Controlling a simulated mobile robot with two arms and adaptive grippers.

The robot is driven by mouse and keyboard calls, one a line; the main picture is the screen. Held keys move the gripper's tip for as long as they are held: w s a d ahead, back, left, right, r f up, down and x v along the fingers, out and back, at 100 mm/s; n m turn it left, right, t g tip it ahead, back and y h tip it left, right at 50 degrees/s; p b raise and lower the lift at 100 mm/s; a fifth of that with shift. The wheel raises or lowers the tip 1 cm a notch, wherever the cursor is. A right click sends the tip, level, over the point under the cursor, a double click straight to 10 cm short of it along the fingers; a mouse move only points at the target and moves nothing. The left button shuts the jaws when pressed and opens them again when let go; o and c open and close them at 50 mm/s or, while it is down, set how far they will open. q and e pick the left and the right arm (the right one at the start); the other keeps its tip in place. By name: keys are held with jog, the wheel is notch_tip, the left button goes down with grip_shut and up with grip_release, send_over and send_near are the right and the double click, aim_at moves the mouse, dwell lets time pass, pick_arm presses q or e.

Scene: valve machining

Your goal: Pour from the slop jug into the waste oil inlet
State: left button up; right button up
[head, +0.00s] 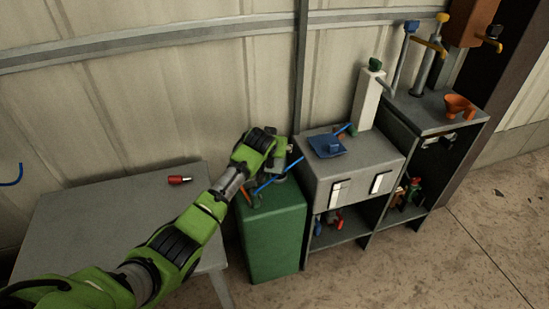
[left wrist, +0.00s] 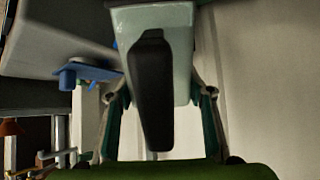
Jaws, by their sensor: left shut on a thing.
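My left gripper (head: 276,170) is above the top of a green cabinet (head: 272,235). In the left wrist view, its two fingers (left wrist: 160,108) are closed around a pale grey jug (left wrist: 180,50) with a black handle (left wrist: 152,90). I take this to be the slop jug. In the head view the gripper hides most of the jug, so its tilt and spout are unclear. The waste oil inlet cannot be clearly made out; the green cabinet's top is partly covered by my arm. My right gripper is not in view.
A grey table (head: 75,235) with a small red object (head: 178,180) stands left. A grey workbench (head: 380,150) right of the cabinet holds a blue tray (head: 326,146). An orange funnel (head: 459,104) sits on the far-right stand. A thin blue rod (head: 300,161) crosses near the gripper.

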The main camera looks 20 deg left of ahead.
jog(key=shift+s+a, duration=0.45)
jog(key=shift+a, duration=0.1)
pick_arm(q)
jog(key=shift+w+r, duration=0.1)
jog(key=shift+r, duration=0.1)
jog(key=shift+f+g+p, duration=0.1)
jog(key=shift+g+p, duration=0.3)
jog(key=shift+p, duration=0.2)
jog(key=shift+f, duration=0.2)
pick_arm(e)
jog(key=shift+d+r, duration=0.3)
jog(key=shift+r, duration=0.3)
pick_arm(q)
jog(key=shift+w+g, duration=0.15)
jog(key=shift+g, duration=0.15)
jog(key=shift+f+g, duration=0.2)
jog(key=shift+g, duration=0.1)
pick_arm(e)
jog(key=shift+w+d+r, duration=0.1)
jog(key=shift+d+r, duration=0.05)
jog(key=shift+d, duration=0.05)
